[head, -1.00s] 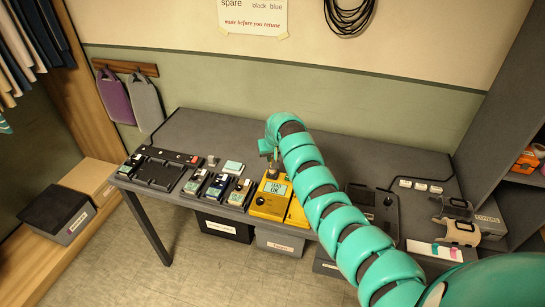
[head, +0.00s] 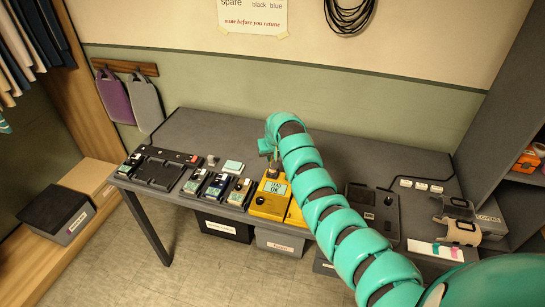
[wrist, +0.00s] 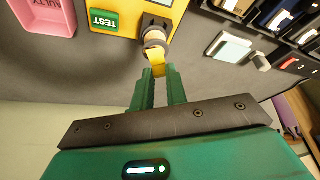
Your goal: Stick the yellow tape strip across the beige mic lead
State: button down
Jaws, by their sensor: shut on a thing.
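My gripper (wrist: 160,88) shows in the wrist view with its green fingers close together, shut on the yellow tape strip (wrist: 158,70). The strip's free end reaches to a beige, ring-like piece (wrist: 154,42) at a dark socket of the yellow tester box (wrist: 115,8). This piece looks like the end of the beige mic lead; I cannot tell whether the strip touches it. The yellow tester box also stands on the table in the head view (head: 268,205), its screen reading "LEAD OK". There my gripper is mostly hidden by my teal arm.
A green TEST button (wrist: 104,20) and a pink tray (wrist: 45,15) lie close by in the wrist view. Pedals (head: 217,187) stand left of the tester on the grey table (head: 215,130). A dark device (head: 375,208) stands right of my arm. The table's back is mostly clear.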

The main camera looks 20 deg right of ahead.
jog(key=shift+f+b, duration=0.35)
jog(key=shift+f, duration=0.25)
dwell(1.1)
jog(key=c, duration=1.3)
grip_release()
jog(key=shift+b+v, duration=0.6)
jog(key=shift+v, duration=8.05)
jog(key=shift+d, duration=0.1)
jog(key=shift+c, duration=0.3)
